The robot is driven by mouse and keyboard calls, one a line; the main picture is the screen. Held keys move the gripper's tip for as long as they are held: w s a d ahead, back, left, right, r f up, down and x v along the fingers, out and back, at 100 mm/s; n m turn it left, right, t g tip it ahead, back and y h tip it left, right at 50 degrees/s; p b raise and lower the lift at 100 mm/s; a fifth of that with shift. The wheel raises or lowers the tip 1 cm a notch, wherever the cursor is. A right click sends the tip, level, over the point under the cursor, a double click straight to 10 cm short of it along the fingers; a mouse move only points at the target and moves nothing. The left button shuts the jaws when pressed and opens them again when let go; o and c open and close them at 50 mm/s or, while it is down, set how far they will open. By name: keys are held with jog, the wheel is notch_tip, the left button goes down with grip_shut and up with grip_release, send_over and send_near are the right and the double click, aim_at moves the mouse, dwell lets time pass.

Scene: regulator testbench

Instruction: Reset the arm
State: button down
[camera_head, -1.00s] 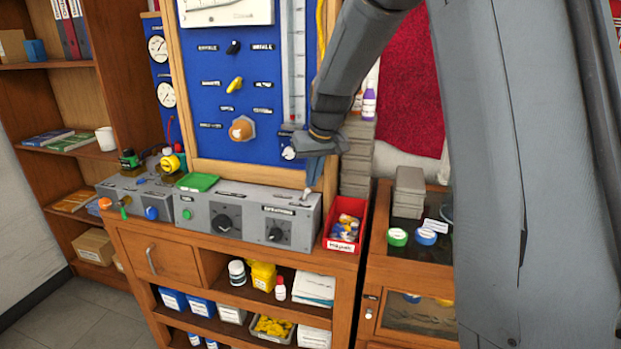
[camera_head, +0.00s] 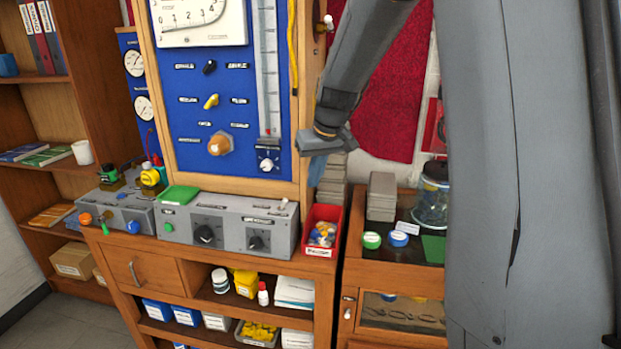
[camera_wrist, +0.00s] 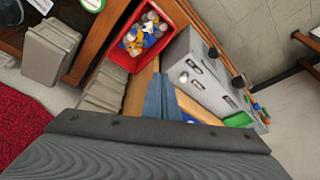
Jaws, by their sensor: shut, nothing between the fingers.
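My gripper (camera_head: 316,172) hangs in the air in front of the right edge of the blue panel's wooden frame, fingers pointing down. It is above the right end of the grey control box (camera_head: 228,222) and apart from it. In the wrist view the narrow blue-grey fingers (camera_wrist: 160,97) lie together with nothing between them. The wrist view also shows the red bin (camera_wrist: 129,62) and the grey box's top with a light knob. The blue panel (camera_head: 185,110) stands upright behind the box.
The red bin (camera_head: 310,244) of small parts stands at the box's right end. Grey stacked blocks (camera_head: 381,196), round-lidded containers (camera_head: 371,240) and a glass jar (camera_head: 431,205) stand on the right cabinet. A bookshelf (camera_head: 60,165) stands left. The air before the panel is clear.

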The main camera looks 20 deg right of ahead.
dwell(0.3)
jog(key=s+a+f+g+b, duration=0.1)
jog(key=s+f, duration=0.3)
jog(key=s, duration=0.4)
jog(key=s+a+f+g+b, duration=0.1)
jog(key=s+f, duration=0.3)
jog(key=s, duration=0.5)
jog(key=s+a+f+m+b, duration=0.1)
jog(key=s+a+f, duration=0.2)
jog(key=s+f, duration=0.2)
jog(key=s, duration=0.3)
jog(key=shift+s+a+g+h, duration=0.2)
jog(key=shift+s+g+h, duration=0.15)
jog(key=shift+g+h, duration=0.05)
